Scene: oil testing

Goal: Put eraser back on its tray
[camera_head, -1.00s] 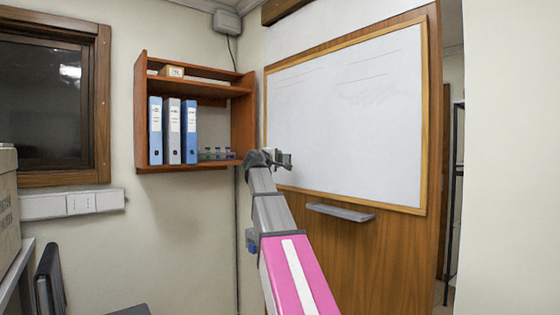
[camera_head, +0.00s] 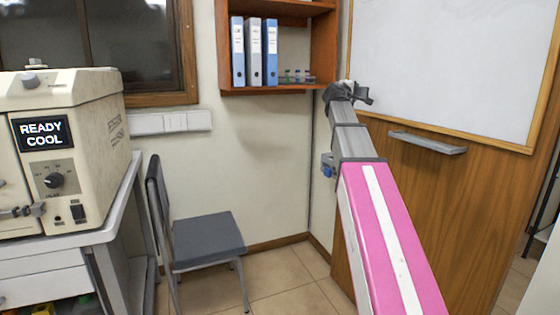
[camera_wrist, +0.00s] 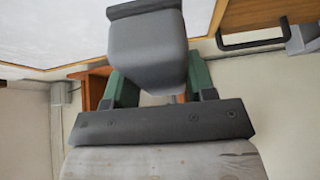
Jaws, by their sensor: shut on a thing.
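My gripper (camera_head: 358,93) is in front of the lower left part of the whiteboard (camera_head: 450,55), above and left of the grey tray (camera_head: 428,142). In the wrist view my gripper (camera_wrist: 158,82) has its green fingers shut on the eraser (camera_wrist: 147,50), a grey block with a darker strip at its far end. The eraser is too small and dark to make out clearly in the head view. The tray juts from the wood panel just under the board and looks bare.
A shelf (camera_head: 265,90) with binders and small vials hangs left of my gripper. A chair (camera_head: 205,240) and an oven-like machine (camera_head: 70,140) on a bench stand at left. Wood panel (camera_head: 460,200) lies below the tray. The air between gripper and tray looks clear.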

